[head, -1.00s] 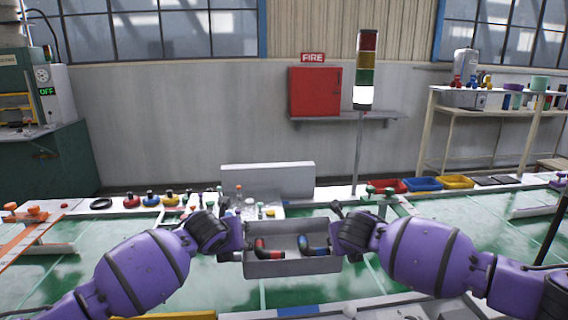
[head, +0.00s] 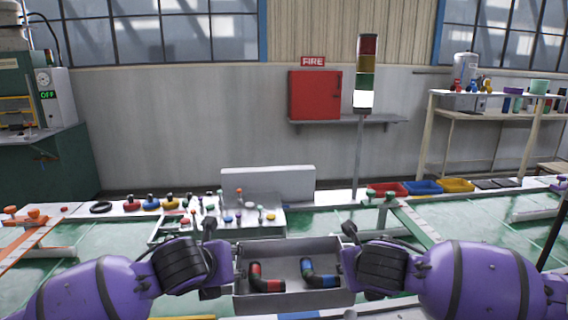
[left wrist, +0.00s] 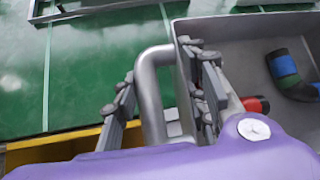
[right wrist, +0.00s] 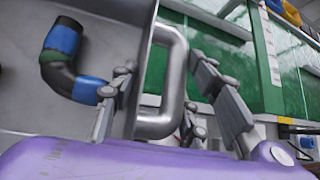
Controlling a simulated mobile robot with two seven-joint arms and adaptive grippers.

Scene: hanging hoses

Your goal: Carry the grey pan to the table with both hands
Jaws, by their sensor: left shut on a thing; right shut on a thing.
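The grey pan (head: 294,302) is a rectangular open box held between my two grippers in front of me, looking about level. Inside lie two bent black hoses, one with a red band (head: 256,272) and one with blue bands (head: 308,268). My left gripper (head: 225,272) is shut on the pan's left handle (left wrist: 153,88), its fingers on both sides of the bar. My right gripper (head: 347,268) is shut on the right handle (right wrist: 178,80). The contact points are partly hidden by the fingers. I cannot tell how high the pan is above the surface below.
A green worktop (head: 120,238) with white edges spreads behind the pan. A tray of small coloured knobs (head: 240,218) stands just beyond it. Red, blue and yellow bins (head: 423,187) and a signal tower (head: 366,70) stand farther back. A light shelf table (head: 495,115) is at the right.

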